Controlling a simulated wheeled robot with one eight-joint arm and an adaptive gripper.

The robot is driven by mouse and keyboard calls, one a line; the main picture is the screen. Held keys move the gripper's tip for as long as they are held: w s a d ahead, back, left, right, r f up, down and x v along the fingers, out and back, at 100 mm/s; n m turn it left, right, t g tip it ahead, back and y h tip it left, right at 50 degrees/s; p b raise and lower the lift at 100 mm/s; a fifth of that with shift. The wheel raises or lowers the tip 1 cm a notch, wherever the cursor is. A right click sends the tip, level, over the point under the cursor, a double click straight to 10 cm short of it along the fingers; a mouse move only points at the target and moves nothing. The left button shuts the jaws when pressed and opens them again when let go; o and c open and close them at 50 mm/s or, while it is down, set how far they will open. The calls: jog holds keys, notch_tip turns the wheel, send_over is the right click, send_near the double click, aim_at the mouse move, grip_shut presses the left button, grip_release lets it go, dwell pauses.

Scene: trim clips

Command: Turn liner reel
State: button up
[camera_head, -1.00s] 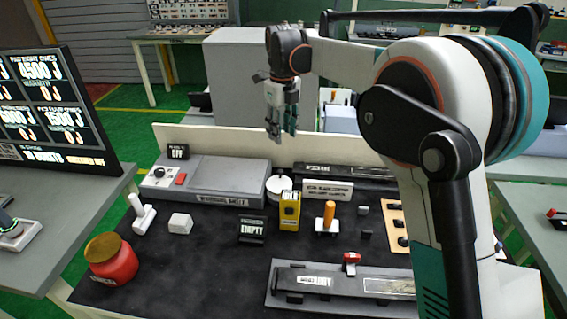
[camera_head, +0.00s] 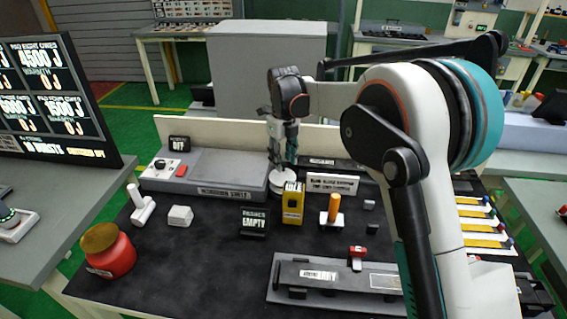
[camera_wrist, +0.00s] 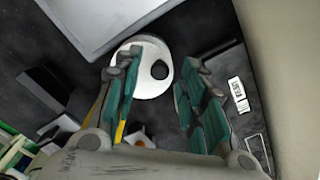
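The liner reel appears to be the white round disc (camera_head: 284,187) at the right end of the grey machine. In the wrist view the disc (camera_wrist: 148,84) has a dark round spot off its centre. My gripper (camera_head: 283,163) points down just above the disc. In the wrist view my gripper (camera_wrist: 160,92) is open, its teal-padded fingers apart with nothing between them, and the disc lies beyond the fingertips. I cannot tell whether the fingertips touch it.
The grey machine (camera_head: 205,180) stands left of the disc. A yellow box (camera_head: 293,205) stands close in front, and a white sign (camera_head: 332,184) at its right. An orange-handled tool (camera_head: 334,210) is nearby. A low cream wall (camera_head: 215,130) runs behind.

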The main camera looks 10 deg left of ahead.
jog(key=shift+f, duration=0.4)
jog(key=shift+c, duration=0.3)
grip_shut()
jog(key=shift+n, duration=0.3)
